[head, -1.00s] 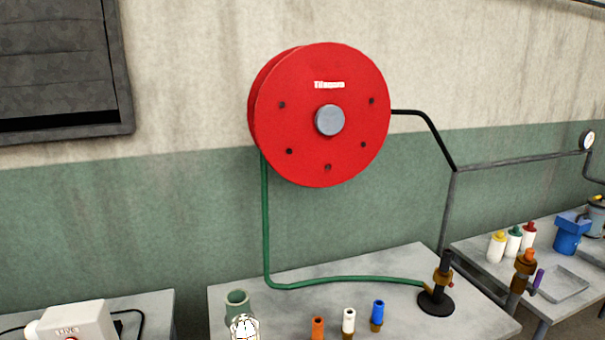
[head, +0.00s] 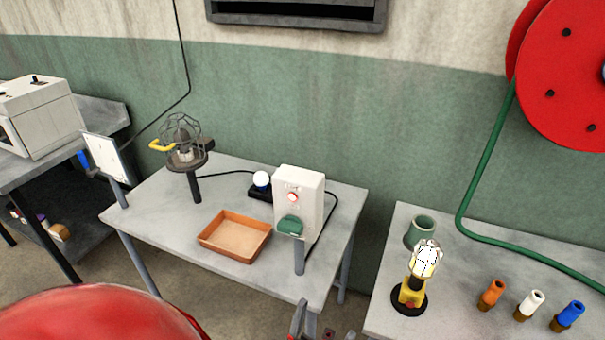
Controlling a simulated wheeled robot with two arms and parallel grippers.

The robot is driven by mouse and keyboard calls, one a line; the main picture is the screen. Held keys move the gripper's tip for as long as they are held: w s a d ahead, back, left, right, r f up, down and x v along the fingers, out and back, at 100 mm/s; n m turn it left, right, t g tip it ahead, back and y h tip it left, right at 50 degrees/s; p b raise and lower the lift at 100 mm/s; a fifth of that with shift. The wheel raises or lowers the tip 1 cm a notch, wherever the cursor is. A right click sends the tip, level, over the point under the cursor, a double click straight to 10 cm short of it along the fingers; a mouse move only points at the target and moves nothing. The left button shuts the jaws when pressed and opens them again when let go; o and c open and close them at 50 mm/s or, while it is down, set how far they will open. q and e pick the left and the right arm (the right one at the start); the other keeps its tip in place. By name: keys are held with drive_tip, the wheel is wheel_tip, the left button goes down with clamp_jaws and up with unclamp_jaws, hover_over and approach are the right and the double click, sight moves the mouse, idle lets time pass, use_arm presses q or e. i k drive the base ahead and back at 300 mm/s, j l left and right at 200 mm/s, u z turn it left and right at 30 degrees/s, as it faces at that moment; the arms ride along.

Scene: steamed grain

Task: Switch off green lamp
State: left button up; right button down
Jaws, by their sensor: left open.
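A white control box (head: 299,200) stands on the middle table, with a red round button or light (head: 292,197) and a green block-like part (head: 290,226) on its front. A caged lamp (head: 184,145) on a post stands at the table's back left, with a yellow handle. A small white ball (head: 262,178) sits on a black base beside the box. No clearly green-lit lamp shows. My left gripper (head: 318,328) is open at the bottom edge, in front of the table and largely cut off. My right gripper is not in view.
An orange tray (head: 234,237) lies on the middle table (head: 150,210). The right table (head: 450,310) holds a green cup (head: 422,229), a yellow caged hand lamp (head: 412,290) and several coloured nozzles. A white machine (head: 42,115) stands at left. A gap separates the tables.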

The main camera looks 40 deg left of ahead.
sight(291, 226)
drive_tip(key=u, duration=1.1)
